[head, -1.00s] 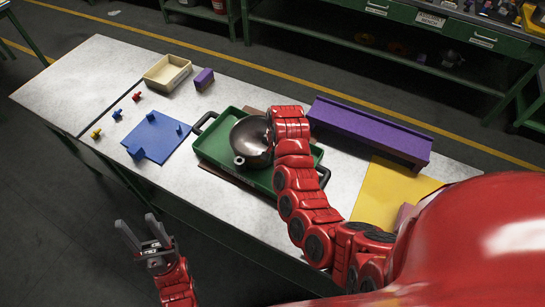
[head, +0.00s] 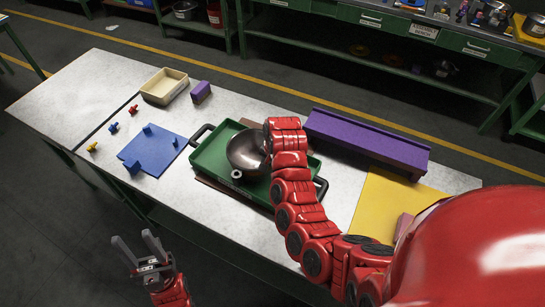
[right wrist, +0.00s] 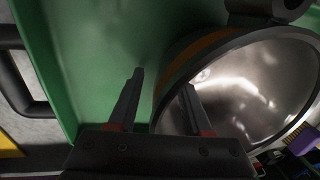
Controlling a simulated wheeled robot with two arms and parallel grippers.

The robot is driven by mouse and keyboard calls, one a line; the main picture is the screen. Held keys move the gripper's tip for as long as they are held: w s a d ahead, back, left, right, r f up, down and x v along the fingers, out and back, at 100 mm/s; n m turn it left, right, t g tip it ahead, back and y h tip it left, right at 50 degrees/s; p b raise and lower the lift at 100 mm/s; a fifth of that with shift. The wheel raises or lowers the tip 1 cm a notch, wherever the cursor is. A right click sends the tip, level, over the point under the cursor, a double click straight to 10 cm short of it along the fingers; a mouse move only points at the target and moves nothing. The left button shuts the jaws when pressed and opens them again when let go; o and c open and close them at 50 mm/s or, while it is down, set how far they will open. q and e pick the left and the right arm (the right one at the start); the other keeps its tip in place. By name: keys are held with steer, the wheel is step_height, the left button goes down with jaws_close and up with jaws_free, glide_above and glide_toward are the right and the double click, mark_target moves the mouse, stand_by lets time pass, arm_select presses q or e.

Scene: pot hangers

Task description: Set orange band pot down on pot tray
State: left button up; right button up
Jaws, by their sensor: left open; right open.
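The orange band pot (head: 243,151) is a dark metal bowl-shaped pot in the green pot tray (head: 212,153). It appears to rest on the tray floor, but its underside is hidden. In the right wrist view, its orange band (right wrist: 196,52) runs below the rim and its shiny inside shows. My right gripper (right wrist: 160,97) is open at the pot's rim. One finger is outside the wall over the tray; the other overlaps the rim and opening. In the head view my right arm hides this gripper. My left gripper (head: 143,250) is open and empty, off the table's front edge.
A purple shelf-like block (head: 365,142) stands right of the tray, with a yellow sheet (head: 385,205) nearer me. A blue pegboard (head: 152,150), several small coloured pegs, a cream box (head: 164,86) and a purple block (head: 201,92) lie left. Bare table separates them.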

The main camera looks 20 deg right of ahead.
step_height(320, 180, up, 3)
steer(key=shift+d+r, duration=0.1)
step_height(320, 180, up, 13)
steer(key=s+d+p, duration=0.1)
steer(key=s+p, duration=0.1)
steer(key=p, duration=0.4)
steer(key=shift+r, duration=0.15)
